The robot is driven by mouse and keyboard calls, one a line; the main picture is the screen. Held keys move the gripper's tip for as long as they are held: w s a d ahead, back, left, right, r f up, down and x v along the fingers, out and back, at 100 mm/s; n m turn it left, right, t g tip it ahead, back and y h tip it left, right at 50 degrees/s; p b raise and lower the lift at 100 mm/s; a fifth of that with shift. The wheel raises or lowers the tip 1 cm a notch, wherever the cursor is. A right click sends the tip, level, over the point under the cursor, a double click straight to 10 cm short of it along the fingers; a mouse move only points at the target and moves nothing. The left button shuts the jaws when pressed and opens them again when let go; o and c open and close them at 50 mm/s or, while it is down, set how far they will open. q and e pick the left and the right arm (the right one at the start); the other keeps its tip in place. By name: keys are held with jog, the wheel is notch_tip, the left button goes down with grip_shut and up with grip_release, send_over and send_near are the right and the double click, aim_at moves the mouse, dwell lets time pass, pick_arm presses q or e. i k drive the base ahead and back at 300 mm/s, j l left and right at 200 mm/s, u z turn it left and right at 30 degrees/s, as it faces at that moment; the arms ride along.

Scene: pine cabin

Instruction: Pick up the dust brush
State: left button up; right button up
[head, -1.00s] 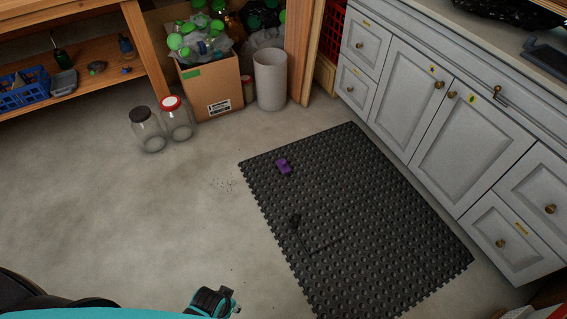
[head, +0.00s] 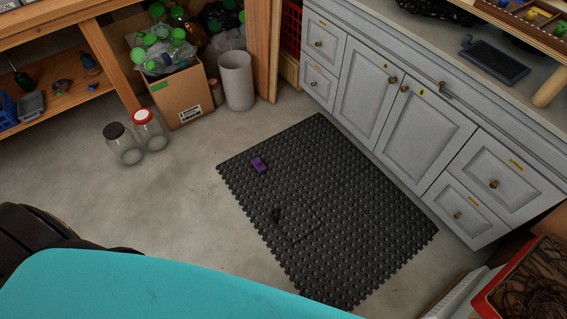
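I cannot make out a dust brush for certain. A small dark object (head: 276,215) lies on the black rubber mat (head: 350,180), with thin dark lines beside it; it is too dark to tell what it is. A small purple object (head: 259,164) lies near the mat's upper left edge. A dark grey pan-like thing with a short handle (head: 493,62) lies on the counter at the upper right. Neither of my grippers shows; my own teal body fills the bottom left.
Grey cabinets (head: 420,125) line the right side. Two glass jars, one dark-lidded (head: 124,148) and one red-lidded (head: 150,133), stand left of the mat. A bottle-filled cardboard box (head: 178,98) and white bin (head: 237,82) stand behind. A red-rimmed tray (head: 488,301) is at lower right.

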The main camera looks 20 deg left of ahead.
aim_at(257, 162)
jog(key=i+j+z, duration=0.15)
jog(key=j+z, duration=0.15)
jog(key=i+j+z, duration=0.15)
jog(key=j+z, duration=0.15)
jog(key=j, duration=0.25)
jog(key=j+z, duration=0.35)
jog(key=i+j, duration=0.05)
jog(key=j, duration=0.1)
